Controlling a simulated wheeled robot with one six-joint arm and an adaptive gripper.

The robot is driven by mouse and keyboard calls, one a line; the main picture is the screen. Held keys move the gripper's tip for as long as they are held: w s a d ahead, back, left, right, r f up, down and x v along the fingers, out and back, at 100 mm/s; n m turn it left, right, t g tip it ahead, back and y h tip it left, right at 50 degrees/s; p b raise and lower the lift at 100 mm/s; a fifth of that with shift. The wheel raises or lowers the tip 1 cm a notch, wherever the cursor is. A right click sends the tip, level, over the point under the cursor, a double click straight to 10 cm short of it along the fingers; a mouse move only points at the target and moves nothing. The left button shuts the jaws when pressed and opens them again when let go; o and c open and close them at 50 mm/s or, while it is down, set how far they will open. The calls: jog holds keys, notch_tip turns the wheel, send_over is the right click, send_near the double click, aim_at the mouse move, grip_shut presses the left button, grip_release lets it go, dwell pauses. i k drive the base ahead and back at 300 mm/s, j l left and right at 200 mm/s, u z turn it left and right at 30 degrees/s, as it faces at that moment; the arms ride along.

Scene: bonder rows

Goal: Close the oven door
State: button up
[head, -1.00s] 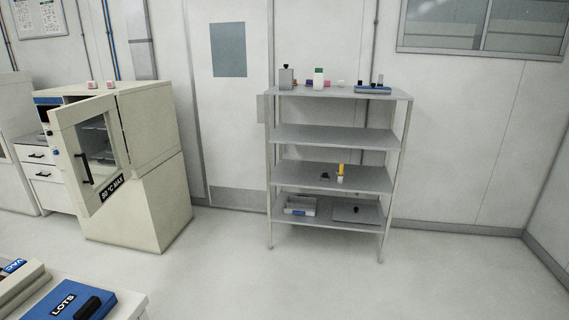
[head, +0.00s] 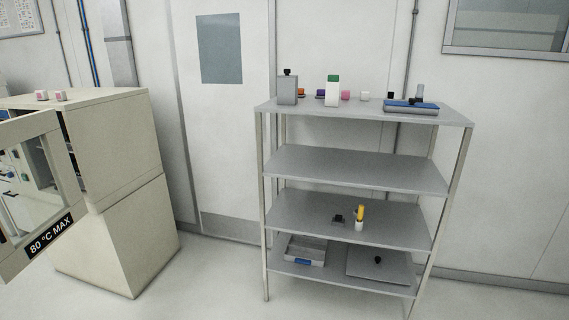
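The oven (head: 112,140) is a cream box on a cream stand at the left of the head view. Its door (head: 62,185) stands open, swung out toward me, and is cut off by the left picture edge. The door has a glass window and a black label reading "80 °C MAX" (head: 50,236). The door handle cannot be made out now. My gripper is not in view.
Small pink-and-white items (head: 50,95) lie on the oven top. A grey shelf rack (head: 355,168) with bottles, boxes and trays stands at the right. A door with a window (head: 219,50) is behind. Some floor (head: 215,285) between oven and rack is clear.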

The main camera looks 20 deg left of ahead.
aim_at(44, 123)
jog(key=i+u, duration=0.35)
jog(key=i+l+u, duration=0.15)
jog(key=i+u, duration=0.2)
jog(key=i+l+u, duration=0.3)
jog(key=i, duration=0.15)
jog(key=i+l+u, duration=0.1)
jog(key=i+u, duration=0.25)
jog(key=u, duration=0.15)
jog(key=i+l+u, duration=0.2)
jog(key=u, duration=0.3)
jog(key=i+l+u, duration=0.45)
jog(key=k+j, duration=0.05)
